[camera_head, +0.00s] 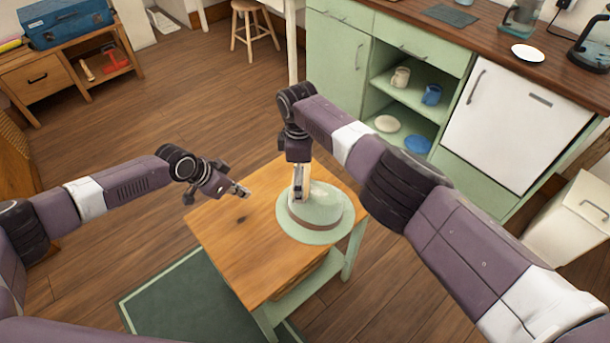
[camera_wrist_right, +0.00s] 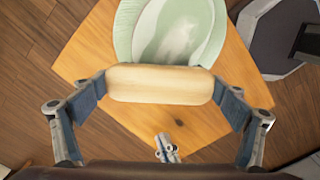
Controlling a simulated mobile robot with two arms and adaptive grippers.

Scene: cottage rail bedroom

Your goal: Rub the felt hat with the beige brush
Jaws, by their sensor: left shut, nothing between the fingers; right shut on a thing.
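The pale green felt hat (camera_head: 325,220) with a brownish band lies on the small wooden-topped table (camera_head: 235,235), near its right corner. It also shows in the right wrist view (camera_wrist_right: 175,20), with a whitish patch on its crown. My right gripper (camera_head: 299,195) is above the hat's left side, pointing down. It is shut on the beige brush (camera_wrist_right: 160,84), which lies across between its fingers. The brush overlaps the hat's edge in the wrist view; whether they touch I cannot tell. My left gripper (camera_head: 246,193) is shut and empty at the table's left back edge.
The table's near and left top is bare, with a green rug (camera_head: 190,300) beneath. A green cabinet (camera_head: 340,55) with cups and plates on open shelves stands behind right. A wooden stool (camera_head: 252,22) and a bench with a blue toolbox (camera_head: 65,20) stand farther back.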

